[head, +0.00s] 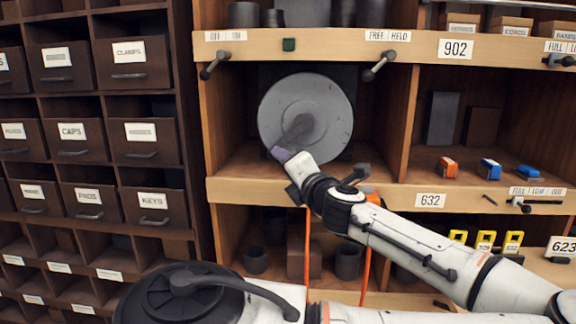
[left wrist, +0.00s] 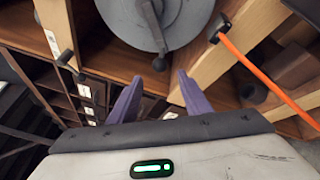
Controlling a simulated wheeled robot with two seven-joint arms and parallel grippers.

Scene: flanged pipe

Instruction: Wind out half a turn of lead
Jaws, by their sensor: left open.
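A grey reel disc (head: 328,95) stands upright in the middle bay, with a dark crank arm (head: 296,128) pointing down and left from its hub. The crank's outer end is hidden by purple fingers in the head view. My left gripper (head: 281,154) is there; its forearm crosses from the right. In the left wrist view its two fingers (left wrist: 158,80) are spread, and the dark crank knob (left wrist: 160,63) shows between and just beyond the tips. I cannot tell if they touch. An orange lead (head: 307,250) hangs below the shelf edge and shows in the left wrist view (left wrist: 262,75). My right gripper is out of view.
Above the reel are an OFF/ON lever (head: 215,65), a green square (head: 289,44) and a FREE/HELD lever (head: 379,66). A drawer cabinet (head: 90,110) stands left. Orange and blue blocks (head: 490,168) sit in the right bay. Dark cylinders (head: 348,261) stand below.

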